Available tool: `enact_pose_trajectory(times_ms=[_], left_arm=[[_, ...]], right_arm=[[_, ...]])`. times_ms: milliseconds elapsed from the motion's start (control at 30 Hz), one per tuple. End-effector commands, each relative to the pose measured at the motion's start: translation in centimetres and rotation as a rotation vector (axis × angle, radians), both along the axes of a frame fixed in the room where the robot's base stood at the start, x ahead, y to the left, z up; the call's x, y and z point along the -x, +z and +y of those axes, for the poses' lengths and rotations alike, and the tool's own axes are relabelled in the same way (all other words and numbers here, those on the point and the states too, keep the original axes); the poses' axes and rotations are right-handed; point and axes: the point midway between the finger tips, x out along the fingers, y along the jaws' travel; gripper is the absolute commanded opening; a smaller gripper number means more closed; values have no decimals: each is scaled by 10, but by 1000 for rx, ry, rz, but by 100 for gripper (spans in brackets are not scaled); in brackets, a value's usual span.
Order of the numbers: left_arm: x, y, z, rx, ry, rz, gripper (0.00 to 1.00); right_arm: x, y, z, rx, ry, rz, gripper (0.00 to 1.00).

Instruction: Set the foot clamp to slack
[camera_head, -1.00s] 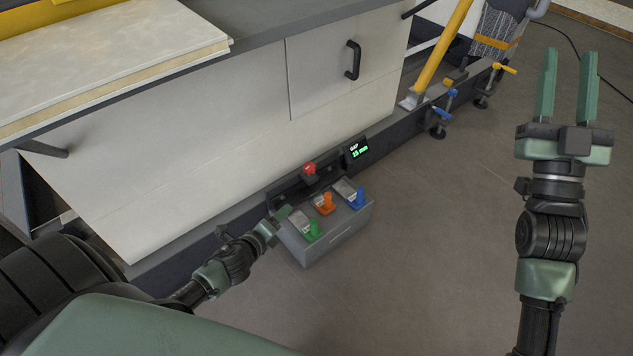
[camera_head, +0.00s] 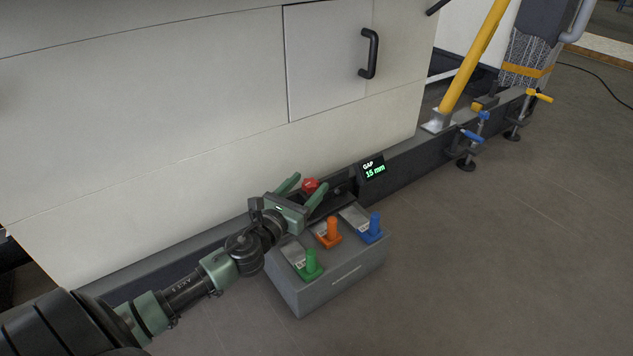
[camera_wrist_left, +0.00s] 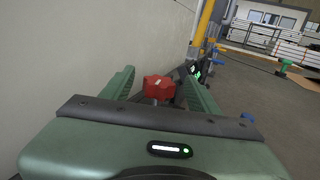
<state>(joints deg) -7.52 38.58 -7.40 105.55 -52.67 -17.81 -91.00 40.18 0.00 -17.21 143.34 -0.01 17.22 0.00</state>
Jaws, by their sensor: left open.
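A red knob (camera_head: 310,185) sits on the dark rail at the foot of the pale cabinet, just behind a grey control box (camera_head: 340,283). My left gripper (camera_head: 303,189) is open, with its green fingers on either side of the knob. The left wrist view shows the red knob (camera_wrist_left: 158,87) between the two fingers, with gaps at both sides. A small display (camera_head: 373,169) right of the knob reads GAP 15 mm. Two screw clamps stand on the rail further right, one blue-handled (camera_head: 472,136) and one yellow-handled (camera_head: 539,96). No label marks which part is the foot clamp.
The cabinet wall (camera_head: 200,130) rises just behind. A yellow post (camera_head: 475,58) stands on the rail. The floor (camera_head: 500,250) at right is clear.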

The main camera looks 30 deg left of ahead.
Motion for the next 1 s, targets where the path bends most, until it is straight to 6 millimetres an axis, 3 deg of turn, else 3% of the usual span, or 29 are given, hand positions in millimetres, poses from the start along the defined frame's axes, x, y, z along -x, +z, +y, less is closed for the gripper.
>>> enact_pose_trajectory(times_ms=[100,300,633,667,867,1000], left_arm=[[-20,-2,1,-2,0,-2,60],[-40,-2,2,2,1,0,60],[-44,-1,2,3,1,2,60],[-44,-1,2,3,1,2,58],[-44,-1,2,3,0,2,2],[-44,-1,2,4,3,2,0]], right_arm=[[-1,-11,0,0,0,2,36],[-1,-18,0,0,0,2,36],[-1,-18,0,0,0,2,36],[-1,-18,0,0,0,2,36],[-1,-18,0,0,0,2,36],[-1,-18,0,0,0,2,36]])
